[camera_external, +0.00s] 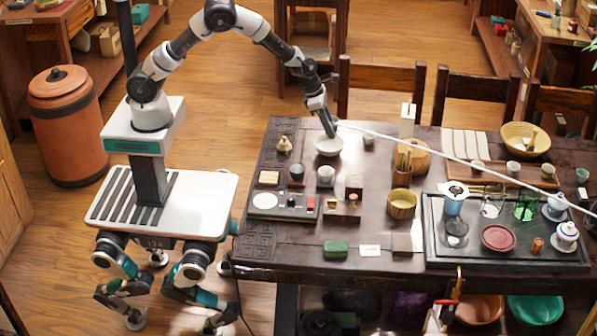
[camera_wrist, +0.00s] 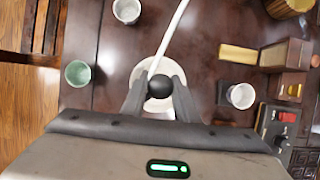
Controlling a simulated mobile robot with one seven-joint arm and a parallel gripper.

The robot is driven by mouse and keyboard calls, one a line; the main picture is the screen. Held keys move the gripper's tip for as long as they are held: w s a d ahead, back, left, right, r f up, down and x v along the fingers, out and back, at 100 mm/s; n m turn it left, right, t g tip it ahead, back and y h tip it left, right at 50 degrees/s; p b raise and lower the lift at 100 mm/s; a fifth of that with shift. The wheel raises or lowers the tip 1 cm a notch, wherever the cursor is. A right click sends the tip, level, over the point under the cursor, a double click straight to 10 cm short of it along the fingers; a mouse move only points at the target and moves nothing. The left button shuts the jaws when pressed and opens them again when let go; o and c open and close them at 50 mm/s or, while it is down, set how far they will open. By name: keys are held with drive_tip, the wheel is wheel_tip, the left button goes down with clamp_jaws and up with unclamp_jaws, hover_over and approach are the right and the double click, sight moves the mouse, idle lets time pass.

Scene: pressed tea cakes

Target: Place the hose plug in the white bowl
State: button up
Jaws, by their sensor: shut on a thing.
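The hose plug (camera_wrist: 159,87) shows as a dark rounded end between my fingertips in the wrist view, with a pale hose running away from it. My gripper (camera_wrist: 157,95) is shut on the plug. The white bowl (camera_wrist: 176,67) lies behind the plug in that view, partly hidden by the plug and fingers. In the external view my gripper (camera_external: 331,131) points down over the white bowl (camera_external: 328,149) near the table's far left edge. The plug is hard to make out there, and I cannot tell whether it touches the bowl.
The pale hose (camera_external: 450,155) stretches over the table to the right edge. A green cup (camera_wrist: 78,73) and a white cup (camera_wrist: 126,10) stand near the bowl. Another white cup (camera_wrist: 241,96) and wooden blocks (camera_wrist: 286,54) are on its other side. The dark tea tray (camera_external: 432,235) is crowded.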

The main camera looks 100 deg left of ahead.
sight(332, 123)
drive_tip(key=shift+f+b, duration=1.5)
drive_tip(key=shift+f, duration=0.45)
drive_tip(key=o, duration=1.1)
drive_tip(key=shift+o, duration=0.2)
wheel_tip(332, 123, up, 7)
drive_tip(key=p, duration=0.7)
drive_tip(key=shift+r+p, duration=0.15)
drive_tip(key=shift+p, duration=0.15)
